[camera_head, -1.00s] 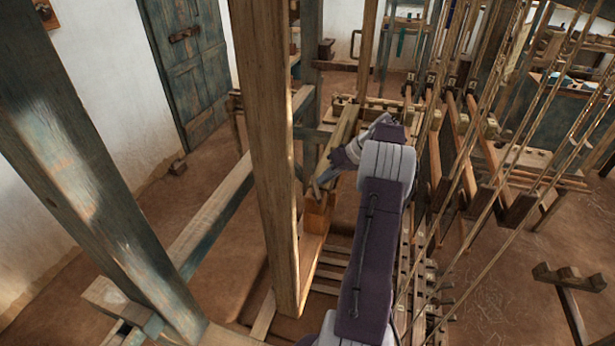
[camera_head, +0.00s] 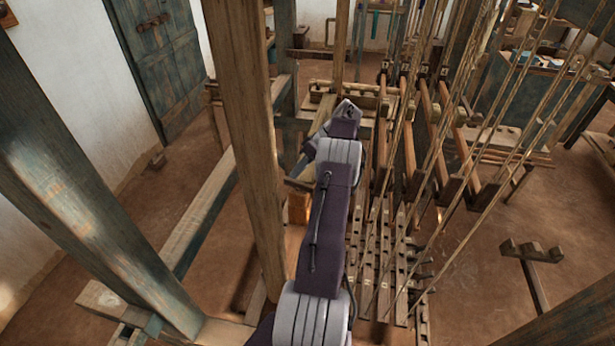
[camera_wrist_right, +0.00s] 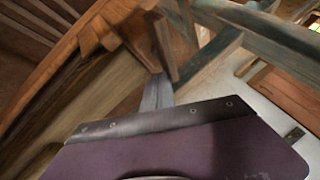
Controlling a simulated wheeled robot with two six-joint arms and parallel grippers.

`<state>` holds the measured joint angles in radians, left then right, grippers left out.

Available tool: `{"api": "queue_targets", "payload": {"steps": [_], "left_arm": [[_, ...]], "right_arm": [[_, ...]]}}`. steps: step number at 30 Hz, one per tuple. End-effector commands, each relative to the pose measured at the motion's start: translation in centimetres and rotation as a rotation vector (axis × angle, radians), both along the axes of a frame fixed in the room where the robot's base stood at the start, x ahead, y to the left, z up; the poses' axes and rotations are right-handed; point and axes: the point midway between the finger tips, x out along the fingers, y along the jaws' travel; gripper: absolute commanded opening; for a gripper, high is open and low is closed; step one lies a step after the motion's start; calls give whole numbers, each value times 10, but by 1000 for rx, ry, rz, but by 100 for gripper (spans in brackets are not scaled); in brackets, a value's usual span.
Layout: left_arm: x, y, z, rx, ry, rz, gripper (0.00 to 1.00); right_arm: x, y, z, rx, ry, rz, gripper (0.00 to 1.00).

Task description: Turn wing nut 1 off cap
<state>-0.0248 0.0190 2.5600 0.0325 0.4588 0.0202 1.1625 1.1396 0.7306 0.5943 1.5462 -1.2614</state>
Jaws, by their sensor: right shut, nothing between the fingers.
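I cannot make out wing nut 1 or the cap in either view. My right gripper (camera_head: 299,168) is partly hidden behind its own wrist in the head view. It points down and left, beside the tall wooden post and above a small orange-brown wooden block (camera_head: 298,208). In the right wrist view its grey fingers (camera_wrist_right: 157,92) are together and empty. They point toward dark wooden bars (camera_wrist_right: 163,45), and I cannot tell whether they touch them. My left gripper is out of view.
A tall wooden post (camera_head: 245,140) stands close left of my right arm. Taut cords (camera_head: 455,130) and hanging wooden bars crowd the right side. Slatted treadles (camera_head: 378,265) lie below right. A blue-grey beam (camera_head: 200,215) runs at left. Bare floor shows at far right.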

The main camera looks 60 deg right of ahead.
Motion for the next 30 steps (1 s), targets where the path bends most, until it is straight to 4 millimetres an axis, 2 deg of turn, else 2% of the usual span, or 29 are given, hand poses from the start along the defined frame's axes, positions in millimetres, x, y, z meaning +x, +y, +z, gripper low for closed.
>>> {"api": "queue_targets", "payload": {"steps": [26, 30], "left_arm": [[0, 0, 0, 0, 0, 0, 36], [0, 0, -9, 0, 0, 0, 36]], "right_arm": [[1, 1, 0, 0, 0, 0, 0], [-2, 2, -2, -2, -1, -1, 0]]}}
